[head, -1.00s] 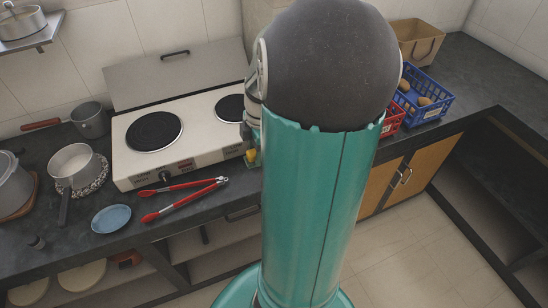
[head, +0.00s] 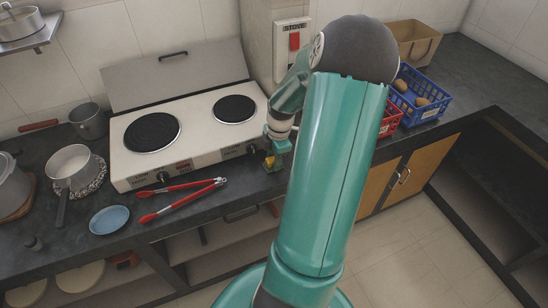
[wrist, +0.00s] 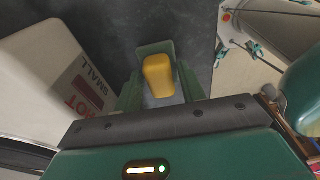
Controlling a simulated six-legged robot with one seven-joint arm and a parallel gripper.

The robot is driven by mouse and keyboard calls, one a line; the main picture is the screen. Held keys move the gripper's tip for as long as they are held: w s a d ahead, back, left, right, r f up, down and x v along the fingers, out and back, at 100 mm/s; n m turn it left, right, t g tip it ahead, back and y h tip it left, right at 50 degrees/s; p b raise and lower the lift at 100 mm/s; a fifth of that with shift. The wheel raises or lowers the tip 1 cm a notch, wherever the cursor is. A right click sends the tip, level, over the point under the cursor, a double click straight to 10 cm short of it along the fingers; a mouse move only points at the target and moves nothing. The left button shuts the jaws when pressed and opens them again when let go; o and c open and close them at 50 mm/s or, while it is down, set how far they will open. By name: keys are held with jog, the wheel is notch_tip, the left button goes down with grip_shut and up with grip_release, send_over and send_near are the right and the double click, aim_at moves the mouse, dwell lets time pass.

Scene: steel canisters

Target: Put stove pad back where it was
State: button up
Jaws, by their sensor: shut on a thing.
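My gripper (head: 272,163) is at the counter's front edge, just right of the stove's front right corner, pointing down. In the wrist view its green jaws (wrist: 160,80) are shut on a small yellow block with rounded edges, which I take to be the stove pad (wrist: 158,74). The pad's lower part is hidden between the jaws, and I cannot tell whether it touches the counter. The white stove (head: 190,138) has two black round burners and a raised grey lid; its labelled side (wrist: 65,85) is left of the jaws in the wrist view.
Red tongs (head: 182,198) and a blue plate (head: 110,219) lie in front of the stove. Pots stand at left. A STOVE switch (head: 293,45) is on the wall. A red basket (head: 391,118), a blue basket (head: 424,100) and a brown box (head: 415,42) stand at right.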

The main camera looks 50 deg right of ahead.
jog(key=o, duration=0.9)
notch_tip(320, 180, up, 12)
jog(key=d, duration=0.1)
jog(key=w+a+r+m+h, duration=0.1)
jog(key=w+a+r+m, duration=0.15)
jog(key=a+r, duration=0.45)
jog(key=w+a+r+m+h, duration=0.2)
jog(key=a+m, duration=0.1)
jog(key=a, duration=0.9)
jog(key=s+a+r+m+t, duration=0.1)
jog(key=s+a+r+m, duration=0.1)
jog(key=a, duration=0.4)
jog(key=s+a+r+m+t+y, duration=0.1)
jog(key=s+a+m+t, duration=0.1)
jog(key=a, duration=0.4)
jog(key=s+a+r+m+t, duration=0.1)
jog(key=s+a+r+m, duration=0.1)
jog(key=a, duration=0.4)
jog(key=shift+s+r+t+y, duration=0.3)
jog(key=shift+s+t+y, duration=0.1)
jog(key=shift+s, duration=0.2)
